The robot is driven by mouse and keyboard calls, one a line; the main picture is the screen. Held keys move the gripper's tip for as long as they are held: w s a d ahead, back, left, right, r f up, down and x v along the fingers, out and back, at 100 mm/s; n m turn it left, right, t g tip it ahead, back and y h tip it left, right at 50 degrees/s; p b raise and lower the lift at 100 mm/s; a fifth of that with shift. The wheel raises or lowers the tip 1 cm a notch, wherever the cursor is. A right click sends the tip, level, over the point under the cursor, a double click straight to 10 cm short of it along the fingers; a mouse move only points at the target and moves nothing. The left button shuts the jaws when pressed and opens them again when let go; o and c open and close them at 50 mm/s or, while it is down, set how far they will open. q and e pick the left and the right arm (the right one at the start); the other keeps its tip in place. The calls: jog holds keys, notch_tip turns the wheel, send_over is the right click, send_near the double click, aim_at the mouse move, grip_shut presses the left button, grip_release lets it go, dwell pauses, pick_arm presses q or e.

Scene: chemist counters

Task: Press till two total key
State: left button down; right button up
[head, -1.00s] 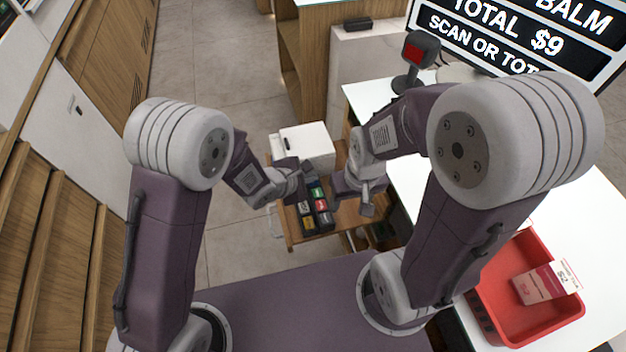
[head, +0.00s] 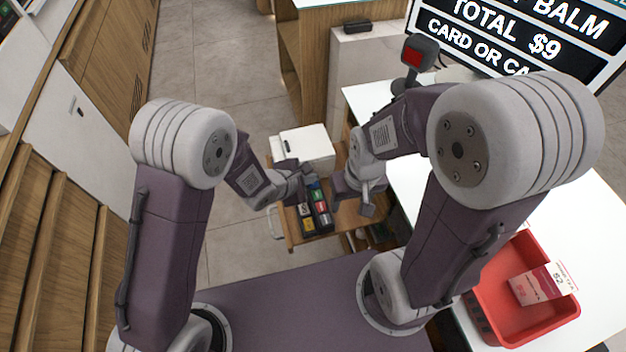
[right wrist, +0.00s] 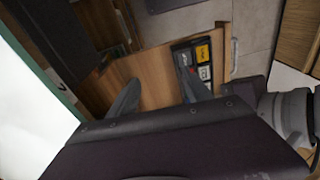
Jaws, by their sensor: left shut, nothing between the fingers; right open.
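The till keypad (head: 316,216), dark with blue, green, red and yellow keys, lies on a small wooden stand (head: 291,236). It also shows in the right wrist view (right wrist: 194,63), partly cut off by my fingers; the key labels are too small to read surely. My left gripper (head: 303,178) is shut and empty, at the far left end of the keypad; whether it touches a key I cannot tell. My right gripper (head: 367,204) is open and empty, right of the keypad; its fingers also show in the right wrist view (right wrist: 157,93). The till display (head: 515,38) reads "TOTAL $9" and "CARD OR CA…", cut off.
A white box (head: 306,147) stands behind the keypad. A red basket (head: 500,325) holding a pink and white carton (head: 540,287) sits on the white counter at right. A dark scanner with a red face (head: 418,52) stands at the counter's far end.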

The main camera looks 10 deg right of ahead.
pick_arm(q)
jog(key=shift+r, duration=0.4)
notch_tip(320, 180, up, 5)
jog(key=p, duration=0.6)
jog(key=shift+r, duration=0.1)
dwell(0.6)
